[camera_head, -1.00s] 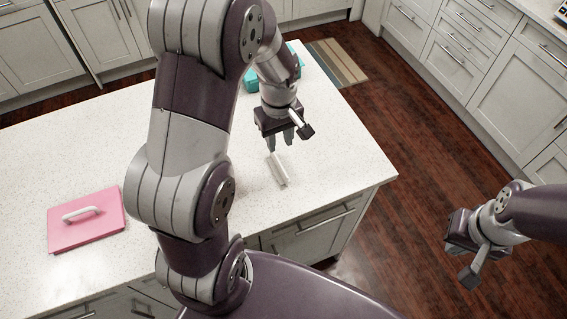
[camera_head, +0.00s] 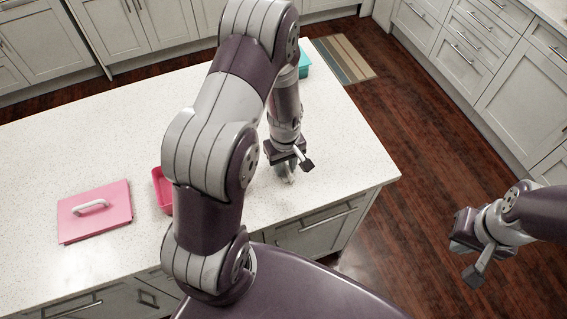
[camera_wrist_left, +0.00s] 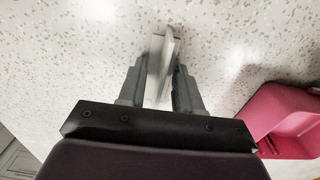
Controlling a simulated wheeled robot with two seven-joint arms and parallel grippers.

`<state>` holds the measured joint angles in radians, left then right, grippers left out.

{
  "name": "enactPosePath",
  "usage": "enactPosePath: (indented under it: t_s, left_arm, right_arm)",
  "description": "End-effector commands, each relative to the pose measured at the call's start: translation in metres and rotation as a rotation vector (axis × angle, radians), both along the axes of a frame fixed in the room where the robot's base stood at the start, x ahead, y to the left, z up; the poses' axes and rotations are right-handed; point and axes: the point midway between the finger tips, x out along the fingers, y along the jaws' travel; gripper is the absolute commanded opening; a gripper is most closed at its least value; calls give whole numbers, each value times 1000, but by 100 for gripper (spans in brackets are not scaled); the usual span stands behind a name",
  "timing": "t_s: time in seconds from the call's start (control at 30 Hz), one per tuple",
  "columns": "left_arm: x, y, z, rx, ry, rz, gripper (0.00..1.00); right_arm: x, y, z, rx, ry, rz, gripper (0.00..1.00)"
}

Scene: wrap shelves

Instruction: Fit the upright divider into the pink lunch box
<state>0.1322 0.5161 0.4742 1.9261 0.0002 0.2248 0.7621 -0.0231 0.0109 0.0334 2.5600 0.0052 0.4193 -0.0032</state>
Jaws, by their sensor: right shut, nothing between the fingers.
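The upright divider, a thin pale grey-white piece, stands on the counter below my left gripper (camera_head: 287,172). In the left wrist view the divider (camera_wrist_left: 168,45) lies between the two grey fingers (camera_wrist_left: 160,82). They sit on either side of it and look open, with its near part blurred. In the head view only a bit of the divider shows under the fingers. The pink lunch box (camera_head: 160,192), open-topped, is partly hidden behind my left arm. It also shows at the right of the left wrist view (camera_wrist_left: 284,118). My right gripper (camera_head: 458,243) is shut and empty over the floor.
A flat pink lid (camera_head: 96,222) with a white handle lies on the counter (camera_head: 70,150) at left. A teal container (camera_head: 304,66) stands at the back, mostly behind my arm. The counter's right edge is close to the divider. A striped mat (camera_head: 343,60) lies on the floor.

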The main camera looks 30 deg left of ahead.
Motion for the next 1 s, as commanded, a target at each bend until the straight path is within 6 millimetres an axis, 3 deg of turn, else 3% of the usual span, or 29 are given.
enactPosePath:
  t_s: [0.3, 0.33, 0.4, 0.43, 0.83, 1.0]
  left_arm:
    - [0, 0, -4, 0, 0, 0, 34]
    - [0, 0, -4, 0, 0, 0, 31]
    - [0, 0, -4, 0, 0, 0, 8]
    - [0, 0, -4, 0, 0, 0, 2]
    - [0, 0, 3, 0, 0, 0, 2]
    - [2, 0, 29, 1, -6, 0, 2]
  right_arm:
    - [0, 0, -2, 0, 0, 0, 0]
    - [0, 0, -2, 0, 0, 0, 0]
    - [0, 0, -1, 0, 0, 0, 0]
    - [0, 0, -1, 0, 0, 0, 0]
    - [0, 0, -1, 0, 0, 0, 0]
    - [0, 0, -8, 0, 0, 0, 0]
